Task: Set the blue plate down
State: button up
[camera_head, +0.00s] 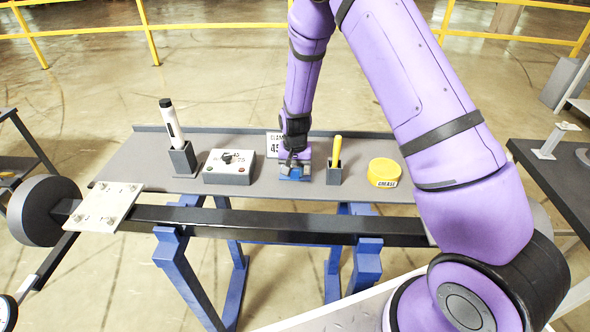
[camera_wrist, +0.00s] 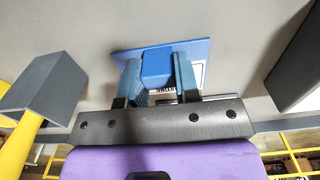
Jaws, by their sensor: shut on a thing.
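The blue plate (camera_head: 291,177) is at my gripper over the grey bench shelf (camera_head: 230,148). In the wrist view the blue plate (camera_wrist: 202,48) has a raised blue block, and my gripper's fingers (camera_wrist: 158,72) close on both sides of that block. In the head view my gripper (camera_head: 293,164) points down, low at the shelf, and hides part of the plate. Whether the plate touches the shelf or hangs just above it, I cannot tell. A white label with dark letters partly shows behind the fingers in the wrist view.
A grey holder with a yellow-handled tool (camera_head: 337,149) stands close right of my gripper. A control box (camera_head: 229,168) and a holder with a white-and-black tool (camera_head: 172,122) stand left. A yellow grease tin (camera_head: 383,171) is farther right. A white sign (camera_head: 273,144) stands behind.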

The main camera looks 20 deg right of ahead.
jog(key=shift+f, duration=0.1)
jog(key=o, duration=1)
